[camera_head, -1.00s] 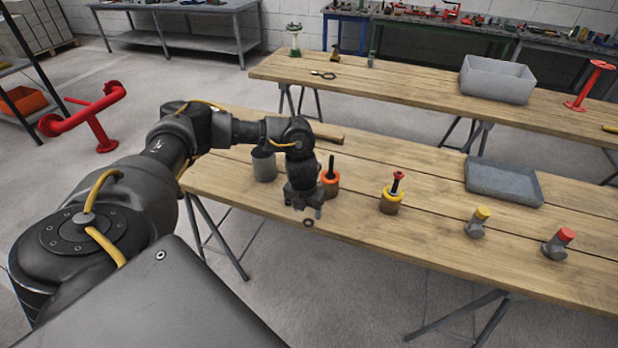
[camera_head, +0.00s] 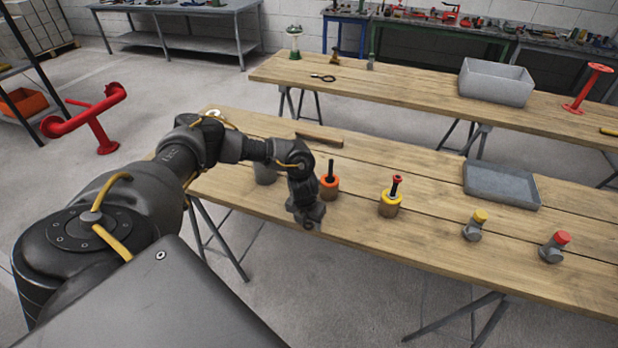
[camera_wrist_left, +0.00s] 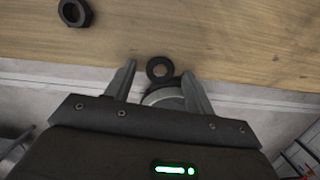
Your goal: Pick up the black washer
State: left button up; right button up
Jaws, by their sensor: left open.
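The black washer (camera_wrist_left: 160,68) is a small dark ring lying at the near edge of the wooden table, seen in the left wrist view. Its ring faces the camera, just beyond and between the fingertips. In the head view the washer (camera_head: 308,225) is mostly hidden by my gripper. My left gripper (camera_wrist_left: 158,78) is open, with one finger on each side of the washer's line, and empty. In the head view the left gripper (camera_head: 306,213) points down at the table's near edge. My right gripper is not in view.
A dark nut (camera_wrist_left: 75,12) lies left of the washer. An orange-ringed holder (camera_head: 329,190) stands close right of my gripper; a yellow-ringed one (camera_head: 390,205) is farther right. A grey cup (camera_head: 265,172) is partly behind my arm. A grey tray (camera_head: 502,185) lies right.

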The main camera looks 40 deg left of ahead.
pick_arm(q)
jog(key=c, duration=1)
jog(key=shift+c, duration=0.2)
jog(key=shift+r, duration=0.25)
notch_tip(320, 180, up, 2)
jog(key=shift+w+r+b, duration=0.1)
jog(key=shift+r+b, duration=0.1)
jog(key=shift+b, duration=0.75)
jog(key=s+d+r, duration=0.8)
jog(key=d+r, duration=0.2)
jog(key=d, duration=0.1)
jog(key=shift+d+p, duration=0.3)
jog(key=shift+p, duration=0.1)
